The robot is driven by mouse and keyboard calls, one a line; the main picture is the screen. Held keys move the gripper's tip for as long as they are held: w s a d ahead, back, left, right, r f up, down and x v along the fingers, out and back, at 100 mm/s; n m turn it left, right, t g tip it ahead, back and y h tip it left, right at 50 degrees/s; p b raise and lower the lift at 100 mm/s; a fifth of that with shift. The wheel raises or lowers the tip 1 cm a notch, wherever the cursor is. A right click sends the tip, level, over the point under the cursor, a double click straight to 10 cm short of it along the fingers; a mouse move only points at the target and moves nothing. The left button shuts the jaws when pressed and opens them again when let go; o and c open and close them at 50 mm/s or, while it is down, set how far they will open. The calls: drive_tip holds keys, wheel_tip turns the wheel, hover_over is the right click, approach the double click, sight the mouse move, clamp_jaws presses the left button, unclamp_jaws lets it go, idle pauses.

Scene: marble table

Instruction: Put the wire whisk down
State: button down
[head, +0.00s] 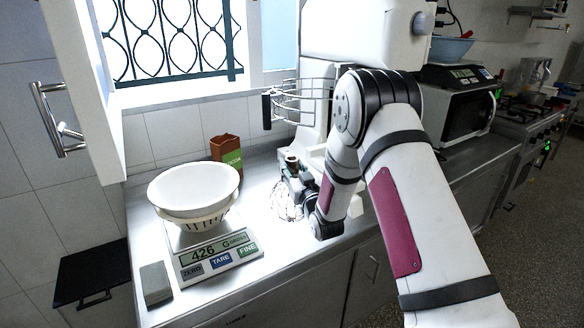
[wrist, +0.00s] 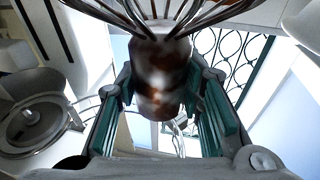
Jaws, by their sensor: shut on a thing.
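The wire whisk has a brown, shiny handle and thin metal wires. In the head view its wire loops (head: 286,206) hang down low over the steel counter, beside my gripper (head: 299,182). I cannot tell whether the wires touch the counter. In the wrist view the whisk's handle (wrist: 160,78) is between the green-padded fingers of my gripper (wrist: 163,100), with the wires spreading out at the top edge. My gripper is shut on the handle. My wrist and forearm hide part of the counter behind it.
A kitchen scale (head: 215,258) reading 426 stands left on the counter (head: 262,268), bearing a white bowl (head: 193,184) with a slotted basket under it. A brown and green carton (head: 227,151) stands by the wall. A grey block (head: 155,283) lies front left. A microwave (head: 466,108) is right.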

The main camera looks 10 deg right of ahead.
drive_tip(key=shift+f, duration=0.15)
drive_tip(key=c, duration=1.1)
unclamp_jaws()
drive_tip(key=shift+r, duration=0.2)
drive_tip(key=s+d+f, duration=0.1)
drive_tip(key=s+f, duration=0.1)
drive_tip(key=s, duration=1)
drive_tip(key=s+d+r+g+h, duration=0.1)
drive_tip(key=s+r+g+h, duration=0.2)
drive_tip(key=s+r+g, duration=0.7)
drive_tip(key=s+g, duration=0.1)
drive_tip(key=s, duration=0.8)
drive_tip(key=s+a+r+m+g, duration=0.1)
drive_tip(key=s+g, duration=0.1)
drive_tip(key=s, duration=0.9)
drive_tip(key=s+r+g, duration=0.1)
drive_tip(key=s+g, duration=0.2)
drive_tip(key=s, duration=0.8)
drive_tip(key=shift+a+r+y, duration=0.3)
drive_tip(key=shift+a+r, duration=0.05)
